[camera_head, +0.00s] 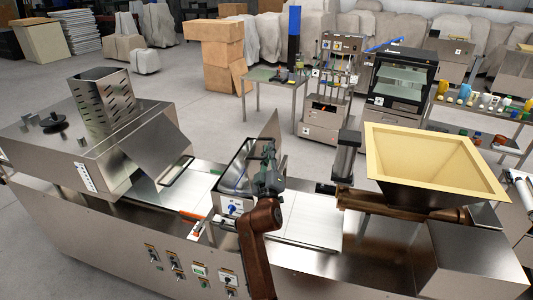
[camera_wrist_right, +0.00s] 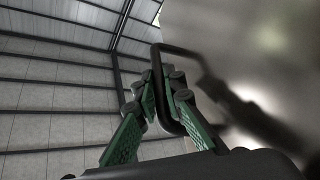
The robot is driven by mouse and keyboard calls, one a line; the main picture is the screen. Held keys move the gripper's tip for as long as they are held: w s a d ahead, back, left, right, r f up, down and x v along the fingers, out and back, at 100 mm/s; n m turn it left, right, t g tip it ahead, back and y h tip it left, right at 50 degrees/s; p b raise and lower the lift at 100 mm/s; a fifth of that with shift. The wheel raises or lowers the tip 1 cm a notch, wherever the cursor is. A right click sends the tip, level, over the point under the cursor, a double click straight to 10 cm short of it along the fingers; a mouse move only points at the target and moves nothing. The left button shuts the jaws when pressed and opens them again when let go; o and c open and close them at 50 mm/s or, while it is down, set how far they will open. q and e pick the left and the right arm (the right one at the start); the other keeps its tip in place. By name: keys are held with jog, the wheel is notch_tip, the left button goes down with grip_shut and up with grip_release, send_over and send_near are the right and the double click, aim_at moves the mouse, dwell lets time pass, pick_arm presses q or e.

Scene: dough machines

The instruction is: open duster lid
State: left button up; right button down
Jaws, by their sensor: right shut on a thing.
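The duster (camera_head: 231,206) is a small metal box with a blue knob on its front, standing on the machine line in the middle of the head view. Its metal lid (camera_head: 269,127) is raised and stands steeply tilted at the box's right side, so part of the inside shows. My right gripper (camera_head: 267,150) is at the lid. In the right wrist view, its green-padded fingers (camera_wrist_right: 165,90) are shut around a dark bar handle (camera_wrist_right: 182,50) on the blurred metal lid (camera_wrist_right: 245,60). My left gripper is not in view.
A large yellowish hopper (camera_head: 435,160) stands on the line to the right. A slotted metal box (camera_head: 104,102) and a sloped metal cover (camera_head: 153,146) are on the left. Tables and a rack (camera_head: 330,90) stand behind, across open floor.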

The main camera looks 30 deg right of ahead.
dwell(0.3)
jog(key=c, duration=2)
grip_release()
jog(key=shift+s, duration=0.1)
jog(key=v, duration=0.7)
jog(key=shift+s+a+f, duration=0.1)
